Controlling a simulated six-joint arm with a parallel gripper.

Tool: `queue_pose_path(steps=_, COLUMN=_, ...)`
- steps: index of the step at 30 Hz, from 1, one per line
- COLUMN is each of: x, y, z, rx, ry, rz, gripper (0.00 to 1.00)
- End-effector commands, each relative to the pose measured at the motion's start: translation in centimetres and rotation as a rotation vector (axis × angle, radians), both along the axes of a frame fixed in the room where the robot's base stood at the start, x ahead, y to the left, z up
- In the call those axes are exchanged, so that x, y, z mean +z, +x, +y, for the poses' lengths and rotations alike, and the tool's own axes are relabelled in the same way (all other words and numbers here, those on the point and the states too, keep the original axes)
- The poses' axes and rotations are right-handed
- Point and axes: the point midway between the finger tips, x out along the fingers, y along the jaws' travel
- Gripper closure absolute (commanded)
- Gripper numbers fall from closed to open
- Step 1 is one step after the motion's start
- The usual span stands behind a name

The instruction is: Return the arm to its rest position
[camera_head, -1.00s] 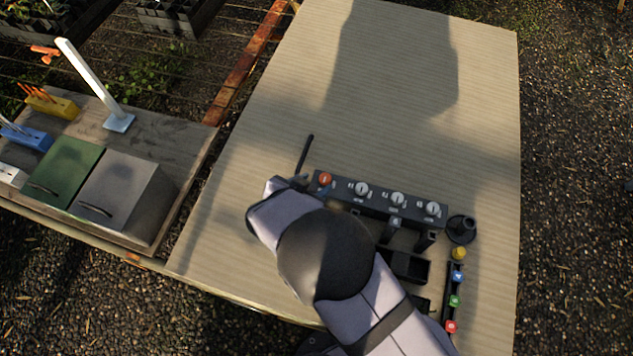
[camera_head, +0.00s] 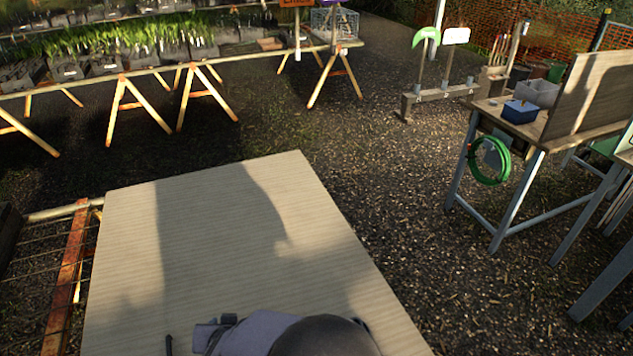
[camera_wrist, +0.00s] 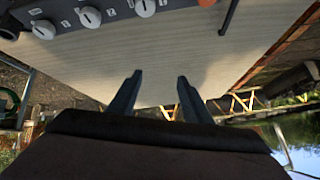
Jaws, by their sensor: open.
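My gripper (camera_wrist: 157,95) shows in the wrist view with its two dark fingers apart and nothing between them. The wrist view looks across the pale tabletop (camera_wrist: 165,70) past its edge. In the head view my arm (camera_head: 290,335) shows only at the bottom edge, over the near part of the table (camera_head: 215,240); the gripper's fingers cannot be made out there. A dark panel with white knobs (camera_wrist: 90,17) is at the top left of the wrist view, apart from the fingers.
A thin dark rod (camera_wrist: 229,16) stands at the top right of the wrist view, and its tip (camera_head: 168,345) shows in the head view. The far tabletop is bare. A workbench with a blue box (camera_head: 520,111) and green hose (camera_head: 489,160) stands at the right.

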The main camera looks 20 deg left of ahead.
Motion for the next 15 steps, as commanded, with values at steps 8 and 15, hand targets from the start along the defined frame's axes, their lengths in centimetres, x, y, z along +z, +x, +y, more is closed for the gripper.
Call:
queue_pose_path(steps=8, x=4.7, y=10.0, z=-11.4, rx=-0.059, ry=0.004, rz=0.150, gripper=0.55)
queue_pose_path(steps=15, x=6.5, y=12.0, z=-25.7, rx=-0.146, ry=-0.085, rz=0.294, gripper=0.55)
